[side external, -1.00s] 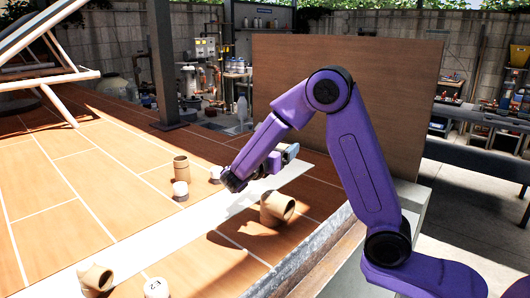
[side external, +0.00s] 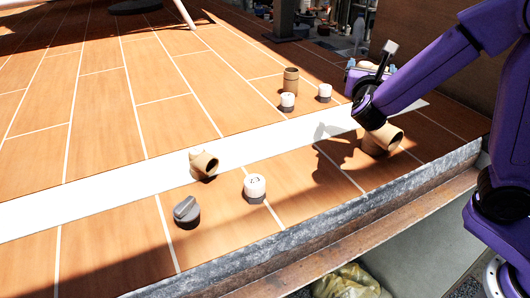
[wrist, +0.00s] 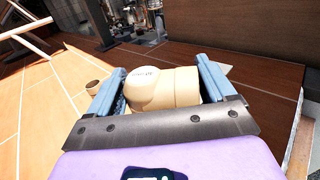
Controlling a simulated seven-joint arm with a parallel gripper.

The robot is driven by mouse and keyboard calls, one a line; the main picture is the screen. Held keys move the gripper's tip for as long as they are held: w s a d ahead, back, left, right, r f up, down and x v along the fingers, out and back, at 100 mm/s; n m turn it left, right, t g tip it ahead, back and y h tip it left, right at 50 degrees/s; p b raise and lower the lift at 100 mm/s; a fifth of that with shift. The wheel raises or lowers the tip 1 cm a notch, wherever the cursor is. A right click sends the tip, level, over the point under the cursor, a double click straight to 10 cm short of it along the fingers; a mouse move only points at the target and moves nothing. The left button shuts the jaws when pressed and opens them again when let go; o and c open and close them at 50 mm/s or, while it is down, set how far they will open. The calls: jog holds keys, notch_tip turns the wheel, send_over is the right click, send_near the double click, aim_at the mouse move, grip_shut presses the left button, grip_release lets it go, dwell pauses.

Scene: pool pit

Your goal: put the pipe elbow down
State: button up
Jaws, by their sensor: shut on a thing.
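My gripper (wrist: 160,80) is shut on a tan pipe elbow (wrist: 168,90); its two blue fingers press the elbow from the left and right. In the side external view my gripper (side external: 371,72) is low over the far right of the deck, its fingers facing away from that camera. A smaller tan elbow (side external: 203,165) lies on the white strip. I cannot tell the held elbow's height.
A tan upright coupling (side external: 290,82) stands left of my gripper, with white caps (side external: 288,101) (side external: 325,92) nearby. Another white cap (side external: 255,187) and a grey knobbed cap (side external: 187,212) stand nearer. A stone edge (side external: 330,222) bounds the deck. The left deck is clear.

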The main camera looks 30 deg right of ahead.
jog(key=s+a+n+t+y, duration=0.3)
jog(key=a+n+y, duration=0.2)
jog(key=a+y, duration=0.3)
jog(key=s+a+n+t+y, duration=0.2)
jog(key=s+a+n+y, duration=0.1)
jog(key=a+n+y, duration=0.45)
jog(key=shift+m, duration=0.85)
jog(key=shift+w+a+f, duration=1.15)
jog(key=shift+w+f, duration=1)
jog(key=shift+f, duration=0.1)
jog(key=shift+w+a+f, duration=1.2)
jog(key=shift+w+f, duration=0.9)
jog(key=shift+f, duration=0.15)
jog(key=shift+w+a+f, duration=1.15)
jog(key=shift+w+f, duration=1)
jog(key=shift+f, duration=0.1)
jog(key=shift+f, duration=0.1)
jog(key=o, duration=1)
jog(key=shift+c, duration=0.2)
